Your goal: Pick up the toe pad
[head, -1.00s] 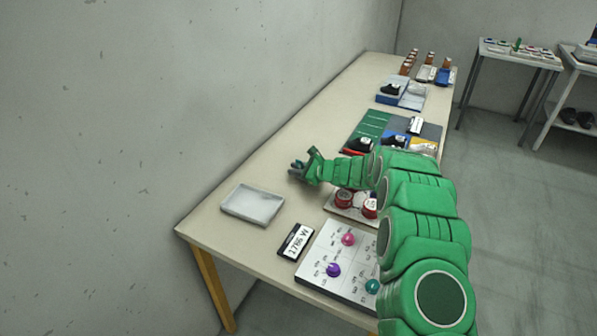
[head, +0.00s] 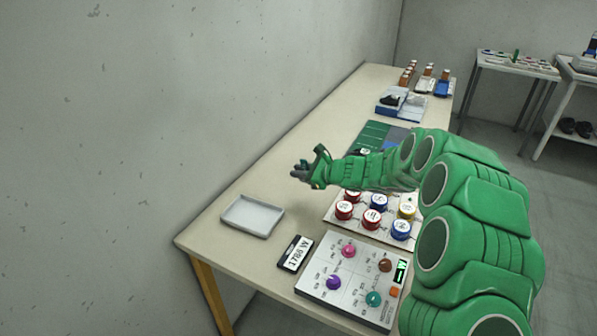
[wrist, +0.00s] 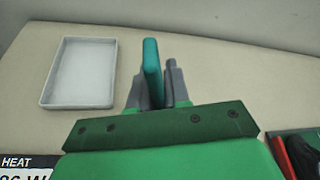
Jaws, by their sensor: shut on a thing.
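My gripper (wrist: 155,88) is shut on a thin teal piece, which I take to be the toe pad (wrist: 152,65). The pad stands on edge between the two grey fingers and reaches past their tips in the wrist view. In the head view my gripper (head: 303,172) is over the far-left side of the long table (head: 270,180), beyond the white tray. The pad is too small to make out clearly there.
The empty white tray (head: 252,216) lies near the table's left edge; it also shows in the wrist view (wrist: 80,72). The wall runs along the left.

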